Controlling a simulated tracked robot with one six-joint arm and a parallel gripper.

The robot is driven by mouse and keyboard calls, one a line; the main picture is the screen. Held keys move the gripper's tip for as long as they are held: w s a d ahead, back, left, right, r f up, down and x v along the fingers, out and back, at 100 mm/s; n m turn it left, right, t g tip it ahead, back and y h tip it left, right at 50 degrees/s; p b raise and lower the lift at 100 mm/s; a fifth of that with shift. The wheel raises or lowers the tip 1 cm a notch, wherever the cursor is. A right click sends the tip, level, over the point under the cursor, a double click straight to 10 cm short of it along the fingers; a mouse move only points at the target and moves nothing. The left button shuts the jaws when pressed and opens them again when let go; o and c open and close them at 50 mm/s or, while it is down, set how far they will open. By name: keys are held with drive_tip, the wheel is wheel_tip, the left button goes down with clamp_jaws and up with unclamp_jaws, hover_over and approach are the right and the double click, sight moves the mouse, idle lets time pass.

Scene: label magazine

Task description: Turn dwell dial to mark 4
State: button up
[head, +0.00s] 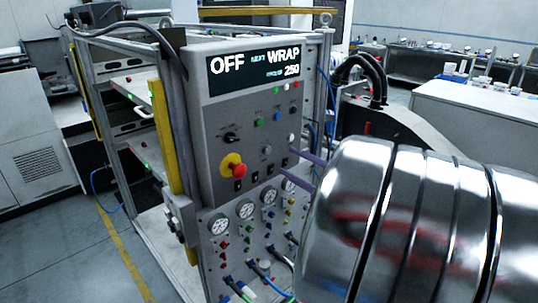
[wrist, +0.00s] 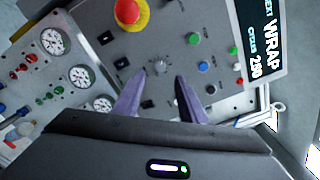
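A small grey dial (head: 266,150) sits on the upright grey control panel (head: 215,115), right of the red emergency button. It looks like the dwell dial, but its label and marks are too small to read. In the wrist view the dial (wrist: 160,67) lies just beyond and between my fingertips. My gripper (head: 287,161) is open and empty, with its two purple fingers apart and pointing at the panel. In the wrist view the gripper (wrist: 155,82) does not appear to touch the dial. The dial's pointer direction cannot be told.
A red emergency button (head: 238,170) on yellow and a black knob (head: 231,138) are left of the dial. Green (head: 258,122), blue (head: 276,117) and white (head: 291,137) buttons are above and right. Gauges (head: 246,208) sit below. The display (head: 255,67) reads OFF, WRAP and 250.

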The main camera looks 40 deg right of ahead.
sight(268, 151)
drive_tip(key=shift+w+a, duration=0.15)
drive_tip(key=shift+w, duration=3.6)
drive_tip(key=shift+c, duration=0.5)
clamp_jaws()
